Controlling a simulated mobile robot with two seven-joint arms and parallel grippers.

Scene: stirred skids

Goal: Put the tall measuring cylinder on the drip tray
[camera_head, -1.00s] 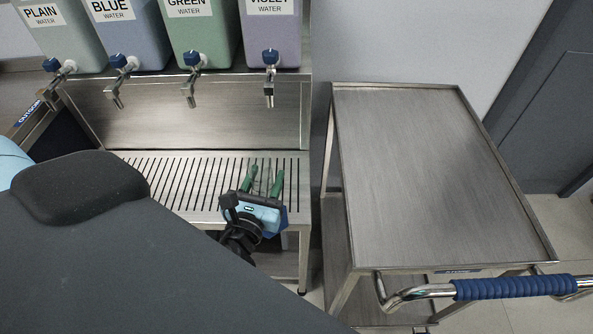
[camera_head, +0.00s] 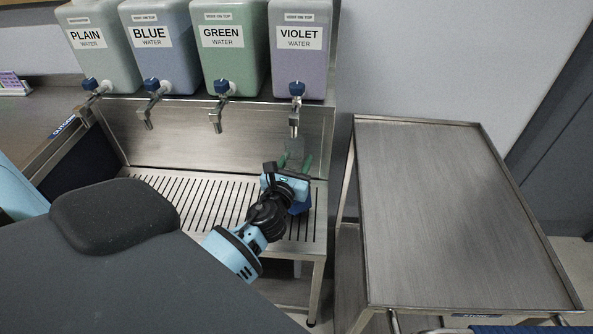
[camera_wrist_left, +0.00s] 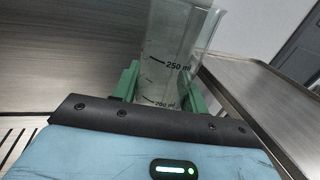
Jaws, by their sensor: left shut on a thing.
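My left gripper (camera_head: 295,163) has green fingers and is shut on a clear measuring cylinder (camera_wrist_left: 178,45). In the left wrist view the cylinder stands between the fingers, with 250 ml and 200 ml marks showing. In the head view it is faint, below the violet tap (camera_head: 295,120). Its base is hidden behind the gripper, so I cannot tell whether it touches anything. The drip tray (camera_head: 190,195) is a slotted steel grille under the taps, and my gripper is over its right part. My right gripper is not in view.
Plain, blue, green and violet water tanks (camera_head: 229,45) with taps stand on a shelf above the tray. A steel back panel (camera_head: 200,135) closes the tray's rear. An empty steel trolley (camera_head: 450,210) stands to the right. The tray's left and middle are clear.

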